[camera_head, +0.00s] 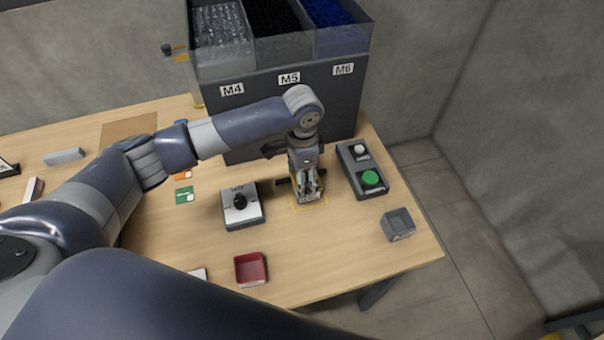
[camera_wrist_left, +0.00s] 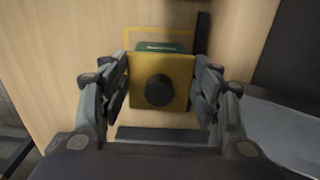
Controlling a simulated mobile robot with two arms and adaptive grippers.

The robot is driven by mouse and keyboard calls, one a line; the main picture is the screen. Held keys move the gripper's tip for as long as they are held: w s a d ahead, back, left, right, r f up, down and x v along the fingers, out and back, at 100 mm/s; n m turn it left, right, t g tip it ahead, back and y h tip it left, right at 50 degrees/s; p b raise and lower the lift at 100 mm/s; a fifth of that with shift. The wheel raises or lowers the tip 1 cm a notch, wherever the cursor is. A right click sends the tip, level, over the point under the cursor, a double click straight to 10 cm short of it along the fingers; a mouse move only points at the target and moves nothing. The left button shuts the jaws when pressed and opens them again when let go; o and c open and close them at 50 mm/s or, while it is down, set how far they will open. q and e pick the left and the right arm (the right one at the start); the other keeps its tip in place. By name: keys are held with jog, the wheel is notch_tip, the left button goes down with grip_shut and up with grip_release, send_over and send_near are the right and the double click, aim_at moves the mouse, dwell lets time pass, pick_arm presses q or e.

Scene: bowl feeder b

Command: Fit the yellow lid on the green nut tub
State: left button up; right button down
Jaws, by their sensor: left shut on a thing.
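The yellow lid (camera_wrist_left: 178,70), square with a round black knob (camera_wrist_left: 159,90), is between the fingers of my left gripper (camera_wrist_left: 160,92) in the left wrist view. The gripper is shut on it. The green nut tub (camera_wrist_left: 164,47) shows just past the lid's far edge; the lid hides most of it. I cannot tell whether the lid touches the tub. In the head view my left gripper (camera_head: 309,190) points down at the table in front of the bins, and its fingers largely hide lid and tub. My right gripper is not in view.
A yellow outline (camera_head: 324,204) is marked on the table. A box with a green button (camera_head: 370,178) stands close right, a box with a black dial (camera_head: 241,206) left. A grey tray (camera_head: 398,225) and a red tray (camera_head: 250,269) are nearer. The labelled bins (camera_head: 290,100) stand behind.

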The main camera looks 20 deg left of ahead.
pick_arm(q)
jog(key=shift+f, duration=0.2)
jog(key=o, duration=0.7)
jog(key=shift+r, duration=0.1)
notch_tip(320, 180, up, 12)
jog(key=shift+r+b, duration=0.1)
jog(key=shift+b, duration=1.05)
